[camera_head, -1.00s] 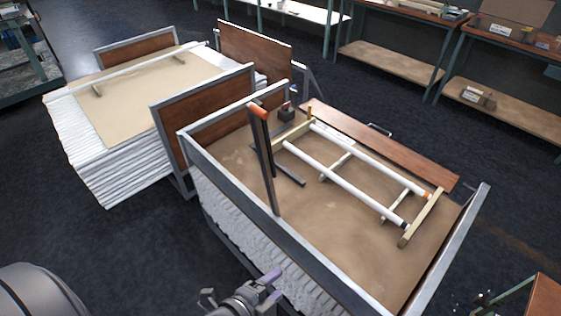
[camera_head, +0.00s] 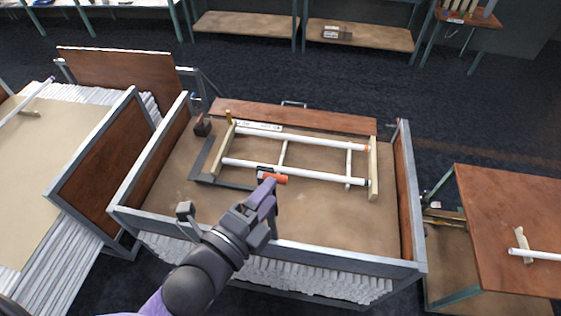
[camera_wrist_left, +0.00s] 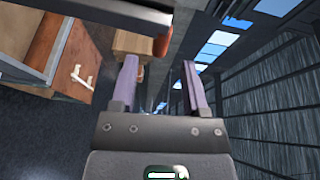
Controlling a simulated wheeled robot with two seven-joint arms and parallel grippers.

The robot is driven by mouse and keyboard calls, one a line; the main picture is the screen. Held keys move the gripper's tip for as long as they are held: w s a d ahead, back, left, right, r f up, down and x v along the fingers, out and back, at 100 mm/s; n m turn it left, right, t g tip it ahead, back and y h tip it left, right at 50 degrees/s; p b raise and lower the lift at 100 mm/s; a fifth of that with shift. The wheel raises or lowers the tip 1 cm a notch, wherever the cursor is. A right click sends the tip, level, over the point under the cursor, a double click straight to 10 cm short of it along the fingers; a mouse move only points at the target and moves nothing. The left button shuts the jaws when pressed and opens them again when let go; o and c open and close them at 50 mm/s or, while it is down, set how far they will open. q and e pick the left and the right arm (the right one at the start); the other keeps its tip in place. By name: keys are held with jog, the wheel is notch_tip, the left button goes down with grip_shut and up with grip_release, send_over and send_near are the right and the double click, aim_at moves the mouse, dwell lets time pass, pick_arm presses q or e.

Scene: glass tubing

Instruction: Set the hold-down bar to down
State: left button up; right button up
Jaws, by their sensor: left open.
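The orange grip also shows in the left wrist view (camera_wrist_left: 163,46), at the top beyond my fingers. My left gripper (camera_head: 267,194) has purple fingers and is close to the grip in the head view. In the left wrist view my left gripper (camera_wrist_left: 158,75) is open, with nothing seen between its fingers. Contact with the bar cannot be told. My arm hides part of the bar's lower end. My right gripper is out of view.
White tubes (camera_head: 300,173) lie on wooden rests in the bed, inside grey-framed walls (camera_head: 405,190). A dark block with a red top (camera_head: 202,126) stands at the back left corner. A wooden table (camera_head: 500,215) is at the right, and another stack is at the left.

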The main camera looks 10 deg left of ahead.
pick_arm(q)
jog(key=x, duration=0.6)
jog(key=shift+w, duration=0.25)
grip_shut()
jog(key=shift+f, duration=0.1)
dwell(1.0)
